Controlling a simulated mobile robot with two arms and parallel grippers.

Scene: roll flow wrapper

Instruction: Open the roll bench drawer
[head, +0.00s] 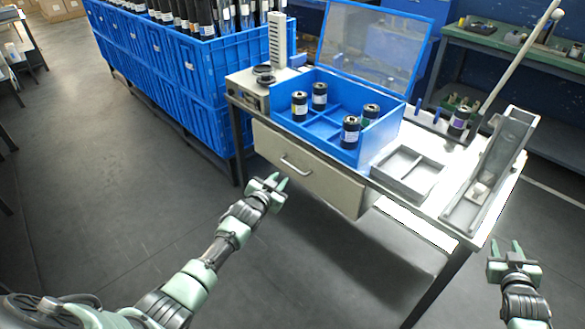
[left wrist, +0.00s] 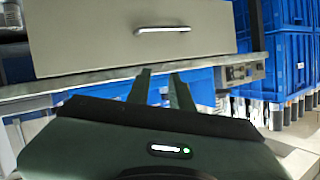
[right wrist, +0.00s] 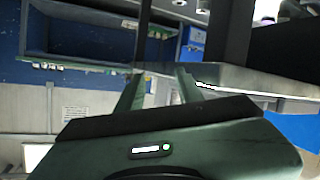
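The roll bench drawer (head: 318,178) is a beige front under the bench top, and it looks shut. Its silver bar handle (head: 296,165) also shows in the left wrist view (left wrist: 162,30), above my fingertips. My left gripper (head: 276,182) is open and empty, in front of the drawer and a little short of the handle, not touching it. In the left wrist view its two fingers (left wrist: 160,85) stand apart. My right gripper (head: 516,248) is open and empty, off the bench's right front corner, away from the drawer.
The bench top (head: 385,205) carries a blue divided bin (head: 320,132) with several black rolls, a grey tray (head: 408,172) and a metal channel fixture (head: 490,180). Blue crates (head: 190,85) stand to the left. The floor before the drawer is clear.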

